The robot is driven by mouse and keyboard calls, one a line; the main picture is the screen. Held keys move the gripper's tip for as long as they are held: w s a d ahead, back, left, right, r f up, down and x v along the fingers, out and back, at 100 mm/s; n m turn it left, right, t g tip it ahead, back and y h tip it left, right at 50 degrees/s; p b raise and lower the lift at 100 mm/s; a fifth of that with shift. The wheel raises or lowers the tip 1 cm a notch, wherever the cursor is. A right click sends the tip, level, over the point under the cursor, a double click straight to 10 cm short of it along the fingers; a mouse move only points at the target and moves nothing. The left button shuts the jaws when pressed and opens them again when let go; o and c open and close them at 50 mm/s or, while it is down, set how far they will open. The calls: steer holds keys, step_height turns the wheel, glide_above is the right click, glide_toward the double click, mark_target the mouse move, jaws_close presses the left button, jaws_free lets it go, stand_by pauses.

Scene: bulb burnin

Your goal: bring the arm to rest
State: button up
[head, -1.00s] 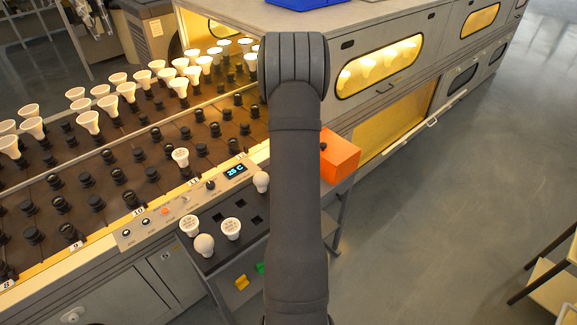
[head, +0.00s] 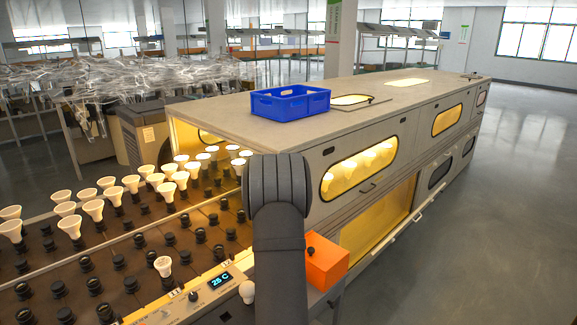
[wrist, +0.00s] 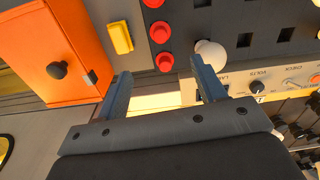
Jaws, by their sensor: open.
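My gripper (wrist: 160,92) shows in the wrist view with its two blue-grey fingers spread apart and nothing between them. Its fingertips lie between the orange box (wrist: 45,50) and a white bulb (wrist: 210,54), above the bench edge; whether they touch anything cannot be told. In the head view my arm rises in the foreground and hides its own gripper. The orange box (head: 325,263) stands just right of the arm, and a white bulb (head: 247,291) is just left of it.
The burn-in rack (head: 120,255) with rows of sockets and several bulbs lies at left. A control panel (head: 205,292) reads 25 C. A long cabinet (head: 440,150) with lit windows carries a blue crate (head: 290,102). Red buttons (wrist: 160,32) and a yellow block (wrist: 120,38) are near the gripper. Floor at right is clear.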

step_height(320, 180, down, 14)
steer(key=shift+f, duration=0.1)
steer(key=shift+r, duration=0.35)
step_height(320, 180, up, 17)
step_height(320, 180, down, 17)
steer(key=shift+s+f, duration=0.1)
steer(key=shift+r, duration=0.3)
step_height(320, 180, up, 8)
steer(key=shift+r, duration=0.2)
steer(key=shift+s+d+r+m, duration=0.1)
steer(key=shift+d+r+m, duration=0.1)
steer(key=shift+r+m, duration=0.3)
steer(key=shift+s+d+r+m, duration=0.1)
steer(key=shift+d+r+m, duration=0.1)
steer(key=shift+r+m, duration=0.25)
